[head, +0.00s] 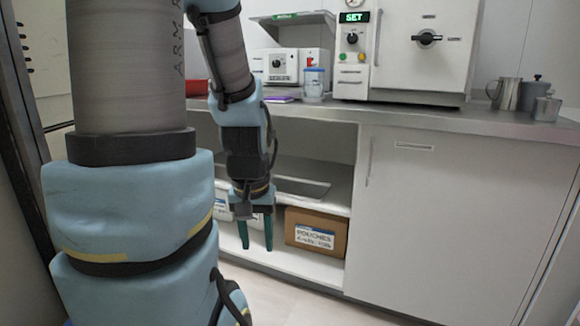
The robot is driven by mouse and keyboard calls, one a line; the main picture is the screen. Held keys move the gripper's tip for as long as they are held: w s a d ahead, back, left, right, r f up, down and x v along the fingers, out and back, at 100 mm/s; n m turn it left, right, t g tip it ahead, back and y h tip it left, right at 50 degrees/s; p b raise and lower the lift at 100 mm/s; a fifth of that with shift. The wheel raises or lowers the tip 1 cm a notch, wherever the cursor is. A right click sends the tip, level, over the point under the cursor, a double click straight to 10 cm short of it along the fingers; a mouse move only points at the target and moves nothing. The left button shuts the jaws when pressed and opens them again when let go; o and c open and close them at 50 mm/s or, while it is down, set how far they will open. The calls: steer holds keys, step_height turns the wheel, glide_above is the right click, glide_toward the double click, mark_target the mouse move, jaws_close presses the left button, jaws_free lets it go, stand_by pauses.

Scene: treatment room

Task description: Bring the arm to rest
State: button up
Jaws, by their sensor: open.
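My gripper (256,246) hangs pointing down at the end of my arm, in front of the open shelf bay under the counter. Its two dark green fingers are apart, and nothing shows between them. My arm comes down from the top of the picture, and its thick near links cover much of the left side. The gripper is just left of a cardboard box marked "POUCHES" (315,233). I cannot tell whether it touches anything on the shelf.
A steel counter (430,119) runs above the bay, with a closed cabinet door (455,210) at right. On it stand a sealer (282,66), a lidded clear container (314,84), a white machine with a "SET" display (352,50) and metal jugs (507,94). Floor shows below.

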step_height(320, 180, up, 26)
steer(key=p, duration=2.4)
steer(key=shift+o, duration=0.4)
steer(key=shift+r, duration=0.1)
